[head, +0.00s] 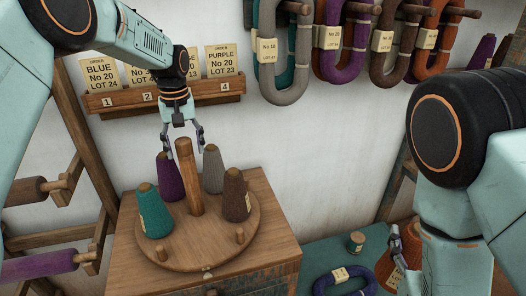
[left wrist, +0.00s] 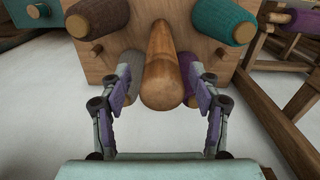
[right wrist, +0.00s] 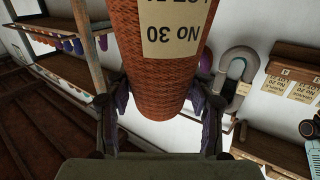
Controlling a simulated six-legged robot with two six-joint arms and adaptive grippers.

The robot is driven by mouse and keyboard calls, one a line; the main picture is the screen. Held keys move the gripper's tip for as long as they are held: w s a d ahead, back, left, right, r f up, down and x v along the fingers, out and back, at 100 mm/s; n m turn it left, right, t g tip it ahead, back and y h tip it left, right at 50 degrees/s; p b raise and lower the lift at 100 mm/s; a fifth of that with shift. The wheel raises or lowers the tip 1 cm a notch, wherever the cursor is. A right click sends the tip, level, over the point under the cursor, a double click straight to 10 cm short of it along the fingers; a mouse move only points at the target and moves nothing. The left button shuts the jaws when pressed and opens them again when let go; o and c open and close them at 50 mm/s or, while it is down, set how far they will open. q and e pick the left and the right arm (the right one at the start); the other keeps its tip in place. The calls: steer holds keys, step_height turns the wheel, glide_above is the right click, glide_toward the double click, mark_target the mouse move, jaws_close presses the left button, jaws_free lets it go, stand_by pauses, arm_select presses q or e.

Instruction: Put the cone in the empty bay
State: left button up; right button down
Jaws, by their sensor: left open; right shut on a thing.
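A rust-orange cone (head: 394,277) with a paper label is held in my right gripper (head: 405,243) at the lower right; the right wrist view shows the cone (right wrist: 165,65) between both fingers, its label reading No 30. A round wooden turntable (head: 200,255) carries a teal cone (head: 153,212), a purple cone (head: 168,178), a grey cone (head: 212,170) and a brown cone (head: 235,197).
The turntable sits on a wooden cabinet (head: 125,265). Behind it, a wall rack (head: 130,101) holds order cards. Yarn hanks (head: 290,85) hang at the top.

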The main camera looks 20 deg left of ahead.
mark_target(187, 161)
arm_select(q)
steer(key=f, duration=0.4)
steer(key=shift+w+a+f+p, duration=0.2)
steer(key=shift+w+a+p, duration=0.15)
steer(key=shift+p, duration=0.05)
steer(key=shift+s+f, duration=0.2)
steer(key=shift+s+d+r, duration=0.1)
steer(key=shift+s+d, duration=0.2)
steer(key=shift+s, duration=0.05)
steer(key=shift+w+f, duration=0.25)
steer(key=shift+w, duration=0.1)
steer(key=shift+c, duration=0.6)
steer(key=shift+w+a+f, duration=0.15)
steer(key=shift+w+a, duration=0.05)
steer(key=shift+a, duration=0.05)
steer(key=shift+c, duration=1.4)
steer(key=shift+s+d+r, duration=0.1)
steer(key=shift+s+r, duration=0.1)
steer(key=shift+s, duration=0.1)
steer(key=c, duration=0.5)
jaws_close()
